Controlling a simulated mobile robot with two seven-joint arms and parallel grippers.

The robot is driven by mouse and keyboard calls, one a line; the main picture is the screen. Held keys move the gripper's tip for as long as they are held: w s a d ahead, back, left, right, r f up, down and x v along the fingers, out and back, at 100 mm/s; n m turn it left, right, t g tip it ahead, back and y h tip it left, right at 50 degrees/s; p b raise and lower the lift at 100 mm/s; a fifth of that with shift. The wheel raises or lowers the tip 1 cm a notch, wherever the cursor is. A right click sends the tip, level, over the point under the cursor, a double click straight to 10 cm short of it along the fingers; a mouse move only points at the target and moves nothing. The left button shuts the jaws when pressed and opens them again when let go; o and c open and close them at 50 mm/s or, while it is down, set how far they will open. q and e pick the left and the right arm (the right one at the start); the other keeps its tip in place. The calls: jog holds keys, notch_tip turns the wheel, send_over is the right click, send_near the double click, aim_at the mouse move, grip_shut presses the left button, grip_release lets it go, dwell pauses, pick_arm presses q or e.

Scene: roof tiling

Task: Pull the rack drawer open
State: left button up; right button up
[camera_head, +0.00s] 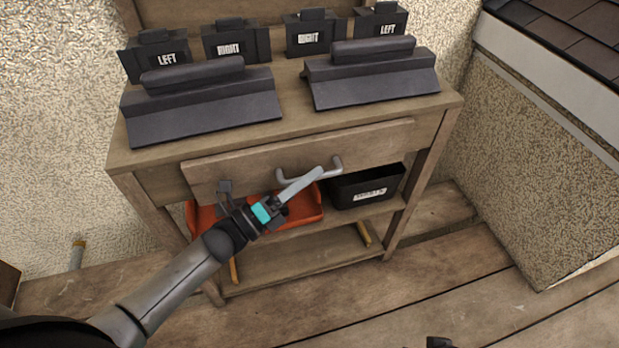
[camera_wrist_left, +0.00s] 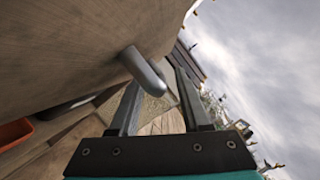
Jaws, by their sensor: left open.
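The wooden rack (camera_head: 290,115) stands against the wall, its drawer (camera_head: 235,168) under the top board. The drawer front sits slightly proud of the frame; I cannot tell how far it is out. A grey bar handle (camera_head: 337,164) is on the front and shows in the left wrist view (camera_wrist_left: 143,69). My left gripper (camera_head: 315,173) is open at the handle and hides part of it. In the left wrist view the handle's bar lies between the two fingertips (camera_wrist_left: 160,80), close to the left finger; contact is unclear. My right gripper is not clearly visible.
Dark ridge tiles (camera_head: 205,108) and labelled LEFT and RIGHT blocks (camera_head: 308,38) stand on the rack top. Below the drawer are an orange tray (camera_head: 306,212) and a black labelled bin (camera_head: 367,187). The plank floor (camera_head: 400,290) in front is mostly clear.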

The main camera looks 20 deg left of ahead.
pick_arm(q)
jog(key=shift+w+d, duration=0.2)
grip_shut()
dwell(0.3)
dwell(1.1)
